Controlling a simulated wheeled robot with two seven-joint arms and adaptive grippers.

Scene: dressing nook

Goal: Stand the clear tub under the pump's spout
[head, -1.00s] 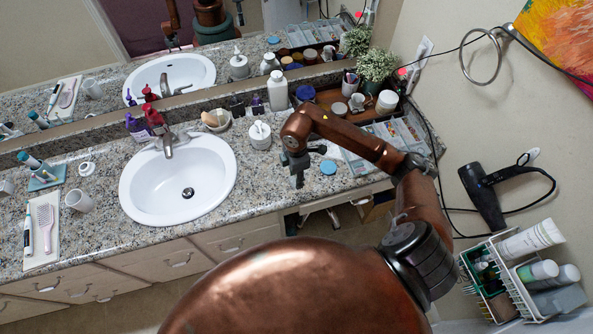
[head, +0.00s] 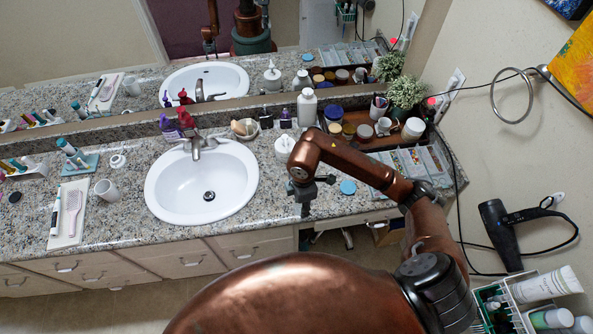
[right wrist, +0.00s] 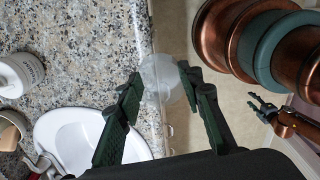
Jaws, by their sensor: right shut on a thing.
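The clear tub (right wrist: 158,78) is between the dark green fingers of my right gripper (right wrist: 160,84), which is shut on it. In the right wrist view it overlaps the counter's front edge. In the head view my right gripper (head: 306,205) is near the counter's front, right of the sink; the tub cannot be made out there. A white pump dispenser (head: 284,147) stands behind the gripper, right of the basin; its spout is hard to make out. My left gripper (right wrist: 263,107) shows small at the right of the right wrist view, apparently open and empty.
The sink (head: 195,190) lies left of my right gripper. A white bottle (head: 307,106), blue lid (head: 348,187), clear organizer (head: 416,165) and wooden tray (head: 362,143) are nearby. Bare granite (head: 268,190) lies between sink and gripper.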

